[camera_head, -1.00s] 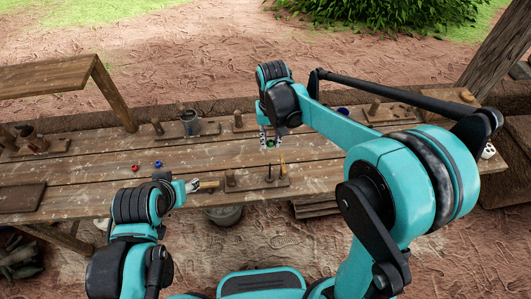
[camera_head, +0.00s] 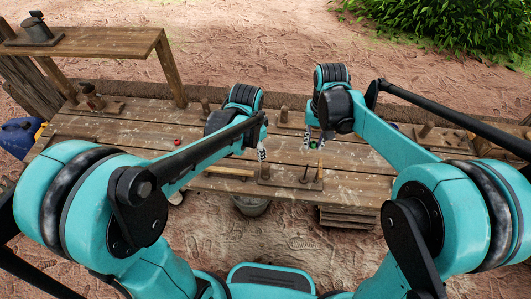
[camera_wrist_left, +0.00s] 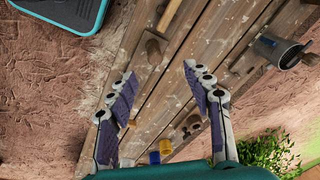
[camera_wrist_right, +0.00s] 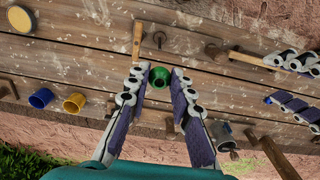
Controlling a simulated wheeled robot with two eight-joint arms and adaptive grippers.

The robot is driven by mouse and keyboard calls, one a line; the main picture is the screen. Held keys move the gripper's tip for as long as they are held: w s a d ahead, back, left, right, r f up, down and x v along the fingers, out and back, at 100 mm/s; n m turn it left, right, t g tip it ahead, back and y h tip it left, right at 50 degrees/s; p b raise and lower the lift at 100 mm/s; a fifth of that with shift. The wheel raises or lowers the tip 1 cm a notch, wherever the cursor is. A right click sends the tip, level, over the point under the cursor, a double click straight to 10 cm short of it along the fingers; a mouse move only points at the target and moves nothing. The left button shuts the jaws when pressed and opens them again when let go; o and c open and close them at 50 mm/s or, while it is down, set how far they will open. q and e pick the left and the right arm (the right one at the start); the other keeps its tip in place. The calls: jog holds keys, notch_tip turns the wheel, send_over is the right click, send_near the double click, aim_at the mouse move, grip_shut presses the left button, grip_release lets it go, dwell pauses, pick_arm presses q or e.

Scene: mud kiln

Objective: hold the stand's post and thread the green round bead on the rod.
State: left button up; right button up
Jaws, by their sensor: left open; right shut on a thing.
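The stand (camera_head: 290,183) is a wooden board at the table's front edge, with a thick post (camera_head: 264,170) on its left, a thin dark rod (camera_head: 304,174) and a yellowish peg (camera_head: 319,171) on its right. My left gripper (camera_head: 262,152) is open and empty, just behind and above the post. In the left wrist view, the post (camera_wrist_left: 153,47) lies ahead of the spread fingers. My right gripper (camera_head: 315,144) is shut on the green round bead (camera_wrist_right: 159,77), above the table behind the rod. In the right wrist view, the rod (camera_wrist_right: 159,38) lies beyond the bead.
A wooden-handled tool (camera_head: 229,171) lies left of the stand. A red bead (camera_head: 177,142) lies further left. A bucket (camera_head: 251,205) is below the front edge.

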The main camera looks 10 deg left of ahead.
aim_at(265, 171)
pick_arm(q)
jog(key=w+d+f+m, duration=0.1)
jog(key=f, duration=0.1)
jog(key=d+f+m+g, duration=0.1)
jog(key=f, duration=0.1)
jog(key=w+d+f+m, duration=0.1)
jog(key=f, duration=0.1)
jog(key=shift+w+f+g, duration=0.3)
jog(key=shift+f+g, duration=0.1)
notch_tip(265, 171, down, 12)
jog(key=shift+f, duration=0.1)
grip_shut()
dwell(0.4)
pick_arm(e)
notch_tip(265, 171, down, 6)
jog(key=shift+r, duration=0.1)
